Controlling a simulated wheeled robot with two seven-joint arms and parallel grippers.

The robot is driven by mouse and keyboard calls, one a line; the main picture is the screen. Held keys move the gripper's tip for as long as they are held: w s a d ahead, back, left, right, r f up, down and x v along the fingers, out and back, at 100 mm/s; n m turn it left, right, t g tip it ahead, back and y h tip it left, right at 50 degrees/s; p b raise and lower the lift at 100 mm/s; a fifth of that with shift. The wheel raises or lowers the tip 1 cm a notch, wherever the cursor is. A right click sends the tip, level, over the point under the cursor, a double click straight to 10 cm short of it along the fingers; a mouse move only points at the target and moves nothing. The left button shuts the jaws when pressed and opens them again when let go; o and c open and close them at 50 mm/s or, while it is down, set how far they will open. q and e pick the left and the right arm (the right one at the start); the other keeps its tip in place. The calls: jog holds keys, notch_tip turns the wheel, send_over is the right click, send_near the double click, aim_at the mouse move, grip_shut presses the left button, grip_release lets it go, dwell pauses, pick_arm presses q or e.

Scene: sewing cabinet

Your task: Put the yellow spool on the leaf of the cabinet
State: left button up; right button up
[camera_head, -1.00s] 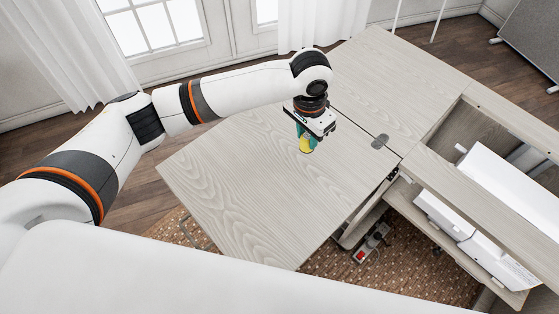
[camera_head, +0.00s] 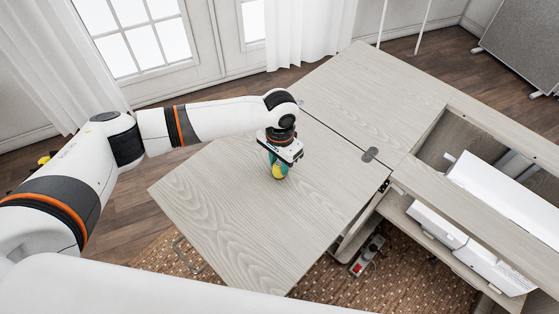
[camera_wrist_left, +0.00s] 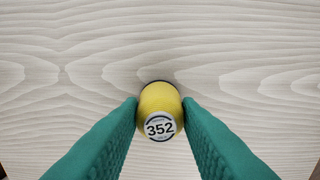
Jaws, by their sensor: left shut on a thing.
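The yellow spool (camera_wrist_left: 160,100) is between the two green fingers of my left gripper (camera_wrist_left: 160,112) in the left wrist view. Its end label reads 352. In the head view the left gripper (camera_head: 278,163) points down over the pale wooden leaf (camera_head: 240,215) of the cabinet, and the yellow spool (camera_head: 279,172) shows below its jaws. The gripper is shut on the spool. The spool is upright, at or very close to the leaf's surface; I cannot tell if it touches. My right gripper is not in view.
The cabinet top (camera_head: 375,95) joins the leaf at a seam with a metal hinge (camera_head: 370,154). An open well with a white machine (camera_head: 505,200) is at the right. A power strip (camera_head: 368,254) lies on the rug below. The leaf around the spool is clear.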

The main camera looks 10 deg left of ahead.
pick_arm(q)
jog(key=o, duration=0.9)
jog(key=shift+o, duration=0.2)
notch_tip(320, 180, up, 12)
jog(key=shift+d, duration=0.1)
dwell(0.4)
